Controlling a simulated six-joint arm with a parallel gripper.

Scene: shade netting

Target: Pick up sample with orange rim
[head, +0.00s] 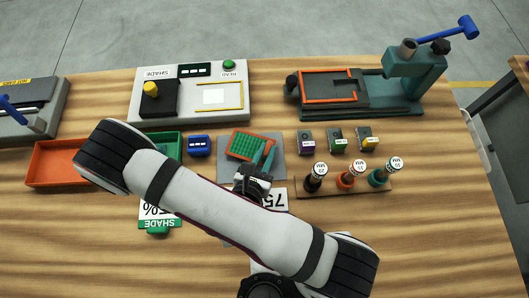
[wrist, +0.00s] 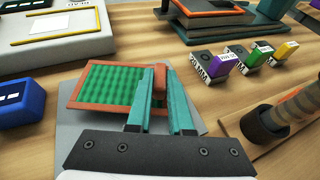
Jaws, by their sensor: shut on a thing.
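The sample with the orange rim (head: 246,142) is a green mesh panel in an orange frame, at the middle of the table in the head view. It also shows in the wrist view (wrist: 108,88), left of and between the fingers. My gripper (head: 264,158) has its two teal fingers shut on an orange part at the sample's right edge, seen between the fingertips in the wrist view (wrist: 160,82). The sample is over a grey plate (head: 278,148). I cannot tell whether it touches the plate. My arm and gripper hide part of the plate's near side.
An orange tray (head: 55,168) and a blue block (head: 199,146) are to the left. Small coloured blocks (head: 337,140) and a wooden rack (head: 330,189) with upright handled tools are to the right. A white device (head: 190,112) and a teal press (head: 415,80) stand behind.

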